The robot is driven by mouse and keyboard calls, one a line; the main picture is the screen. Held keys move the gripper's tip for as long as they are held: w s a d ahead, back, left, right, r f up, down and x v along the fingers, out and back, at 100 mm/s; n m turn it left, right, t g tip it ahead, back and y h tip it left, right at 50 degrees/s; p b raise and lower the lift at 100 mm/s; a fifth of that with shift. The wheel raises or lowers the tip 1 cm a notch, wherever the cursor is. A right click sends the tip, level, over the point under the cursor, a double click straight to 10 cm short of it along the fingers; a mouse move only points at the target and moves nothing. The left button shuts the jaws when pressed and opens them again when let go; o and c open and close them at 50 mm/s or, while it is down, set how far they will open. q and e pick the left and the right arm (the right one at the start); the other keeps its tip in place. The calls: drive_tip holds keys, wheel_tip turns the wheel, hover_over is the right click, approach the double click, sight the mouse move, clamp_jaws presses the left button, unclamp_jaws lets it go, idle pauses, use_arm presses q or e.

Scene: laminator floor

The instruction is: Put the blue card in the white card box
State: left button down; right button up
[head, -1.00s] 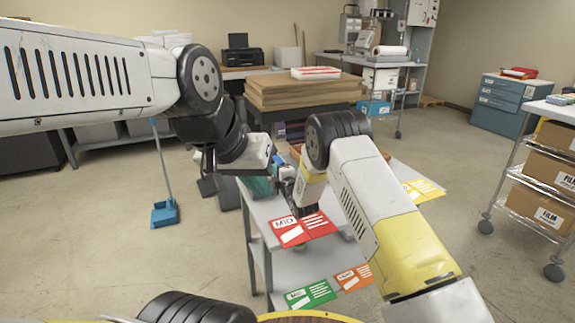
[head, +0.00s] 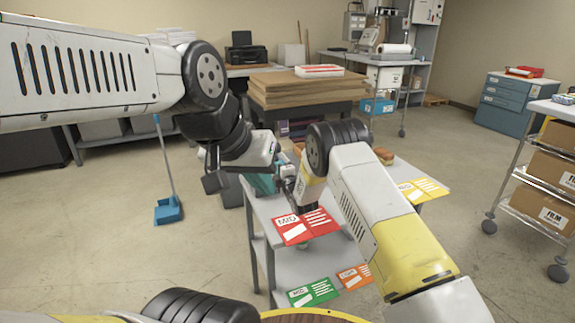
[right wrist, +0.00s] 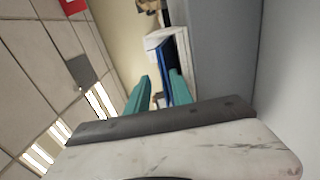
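In the right wrist view my right gripper (right wrist: 158,82) has two teal fingers set apart. A blue flat piece, seemingly the blue card (right wrist: 165,58), stands edge-on beyond the fingertips, close to the right finger. I cannot tell whether it touches that finger. A white box-like thing (right wrist: 154,41), probably the card box, is right around or behind the blue piece. In the head view my right arm hides most of this spot. My left gripper (head: 260,185) shows as teal by the left end of the grey table; its fingertip gap is unclear.
The grey table (head: 290,268) has a red MID card (head: 305,226) on its front edge and a yellow card (head: 421,190) at its right. Green (head: 314,292) and orange (head: 354,277) cards mark the lower shelf. A shelf cart (head: 513,215) stands at right.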

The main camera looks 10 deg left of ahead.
drive_tip(key=shift+s+f, duration=0.15)
drive_tip(key=shift+f, duration=0.1)
drive_tip(key=shift+s+d, duration=0.25)
drive_tip(key=shift+s, duration=0.05)
drive_tip(key=v, duration=0.6)
drive_tip(key=w+d+r+m+h, duration=0.1)
drive_tip(key=d+r+m+h, duration=0.4)
drive_tip(key=d+r, duration=0.6)
drive_tip(key=s+d+r+m+g+h, duration=0.1)
drive_tip(key=s+d+r+m+g, duration=0.2)
drive_tip(key=s+d+r+m, duration=0.6)
drive_tip(key=s+d+r+m+g, duration=0.1)
drive_tip(key=s+d, duration=0.4)
drive_tip(key=s, duration=0.6)
drive_tip(key=s+d+r+m+g+h, duration=0.1)
drive_tip(key=s+d+m+g, duration=0.2)
drive_tip(key=s, duration=0.8)
drive_tip(key=s+d+r+m+g, duration=0.1)
drive_tip(key=s+d+m, duration=0.5)
drive_tip(key=s, duration=0.5)
drive_tip(key=shift+s+d+r+g+h, duration=0.25)
drive_tip(key=shift+d+r+g+h, duration=0.05)
drive_tip(key=shift+r+g+h, duration=0.1)
